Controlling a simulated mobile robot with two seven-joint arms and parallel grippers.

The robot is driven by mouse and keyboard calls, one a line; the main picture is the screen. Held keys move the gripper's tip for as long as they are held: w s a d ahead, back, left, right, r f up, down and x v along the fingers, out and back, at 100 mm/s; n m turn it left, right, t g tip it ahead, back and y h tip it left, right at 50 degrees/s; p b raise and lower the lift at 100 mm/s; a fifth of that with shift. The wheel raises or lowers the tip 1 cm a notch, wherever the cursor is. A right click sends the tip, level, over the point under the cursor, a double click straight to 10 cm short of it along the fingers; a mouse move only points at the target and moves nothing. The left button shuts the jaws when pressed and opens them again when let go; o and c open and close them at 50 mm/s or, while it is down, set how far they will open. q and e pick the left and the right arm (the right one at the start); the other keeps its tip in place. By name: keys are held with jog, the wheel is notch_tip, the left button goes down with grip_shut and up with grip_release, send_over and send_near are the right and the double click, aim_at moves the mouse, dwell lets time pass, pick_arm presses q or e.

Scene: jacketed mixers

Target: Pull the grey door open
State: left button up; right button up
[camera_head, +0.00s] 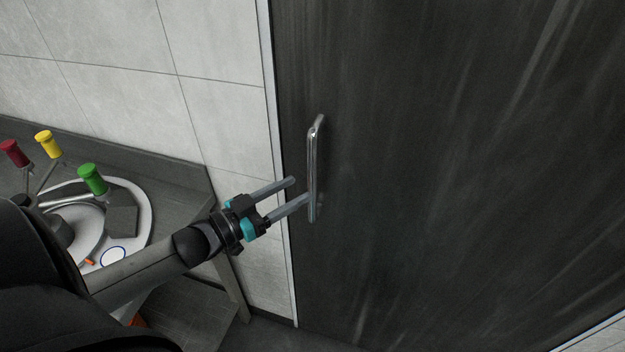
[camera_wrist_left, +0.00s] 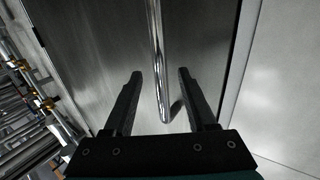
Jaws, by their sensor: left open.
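The grey door (camera_head: 450,170) is a tall dark panel filling the right of the head view; it looks shut in its light frame. Its vertical metal bar handle (camera_head: 312,172) is near the door's left edge. My left gripper (camera_head: 301,189) is open, with its fingertips close to the lower half of the handle. In the left wrist view the handle (camera_wrist_left: 157,60) runs between the two fingers of the left gripper (camera_wrist_left: 160,73), nearer the middle, with a gap on each side. I cannot tell how deep it sits between them. My right gripper is not in view.
A dark counter (camera_head: 185,185) stands left of the door with a white mixer (camera_head: 140,205) on it. Red (camera_head: 14,153), yellow (camera_head: 47,143) and green (camera_head: 92,179) knobs stick up there. A tiled wall (camera_head: 215,110) lies between counter and door.

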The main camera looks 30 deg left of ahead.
aim_at(309, 183)
pick_arm(q)
jog(key=shift+x, duration=2.85)
jog(key=shift+c, duration=0.3)
grip_shut()
